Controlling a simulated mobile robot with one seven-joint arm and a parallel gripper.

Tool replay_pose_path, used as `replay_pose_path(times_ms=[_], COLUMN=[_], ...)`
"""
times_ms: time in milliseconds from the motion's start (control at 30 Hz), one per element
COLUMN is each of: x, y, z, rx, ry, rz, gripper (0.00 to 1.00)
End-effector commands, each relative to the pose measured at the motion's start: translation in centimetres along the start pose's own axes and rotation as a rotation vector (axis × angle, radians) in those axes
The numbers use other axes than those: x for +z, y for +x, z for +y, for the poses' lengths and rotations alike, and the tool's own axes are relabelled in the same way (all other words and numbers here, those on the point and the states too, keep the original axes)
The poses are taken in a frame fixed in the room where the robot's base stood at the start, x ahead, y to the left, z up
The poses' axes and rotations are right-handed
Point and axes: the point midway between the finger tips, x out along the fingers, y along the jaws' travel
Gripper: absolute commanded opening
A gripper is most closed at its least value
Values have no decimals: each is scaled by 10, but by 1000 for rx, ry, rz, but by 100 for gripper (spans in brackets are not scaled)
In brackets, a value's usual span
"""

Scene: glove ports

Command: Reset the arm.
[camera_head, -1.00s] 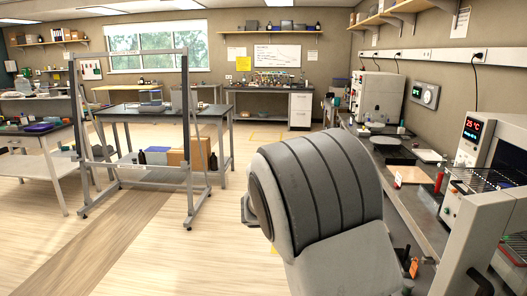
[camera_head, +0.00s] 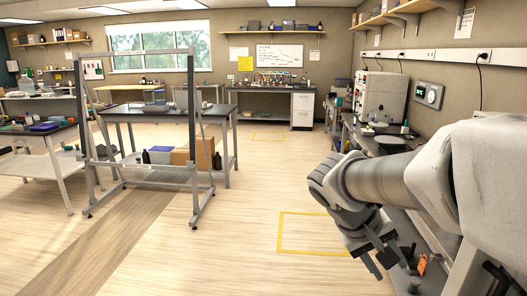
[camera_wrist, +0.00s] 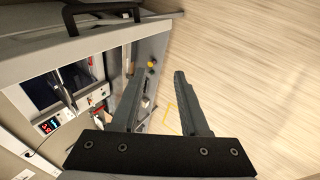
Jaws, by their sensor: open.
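My gripper (camera_head: 378,262) is at the end of my arm at the lower right of the head view, pointing down beside the right-hand bench. In the wrist view my gripper (camera_wrist: 158,85) shows two dark fingers spread apart with nothing between them. Past the fingers are the side of the bench and the bare floor. My arm hides much of the right-hand bench in the head view.
The right-hand bench (camera_head: 347,127) carries a white instrument (camera_head: 380,96). A wheeled metal frame (camera_head: 192,130) stands left of centre, before a table (camera_head: 135,113). A yellow floor outline (camera_head: 281,232) lies left of my gripper. The middle floor is clear.

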Motion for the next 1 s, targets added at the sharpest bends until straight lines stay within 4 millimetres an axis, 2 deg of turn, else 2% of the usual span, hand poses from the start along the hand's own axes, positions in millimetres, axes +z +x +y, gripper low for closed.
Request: replay_pose_path(times_ms=[33, 200, 500, 733, 1000], x=[14, 50, 96, 108, 108], y=[-5, -23, -57, -69, -70], z=[-2, -18, -50, -63, -64], rx=[-61, -248, -487, -556, -562], ry=[20, 65, 148, 181, 183], rz=[17, 86, 267, 351, 359], gripper=[45, 45, 45, 45, 45])
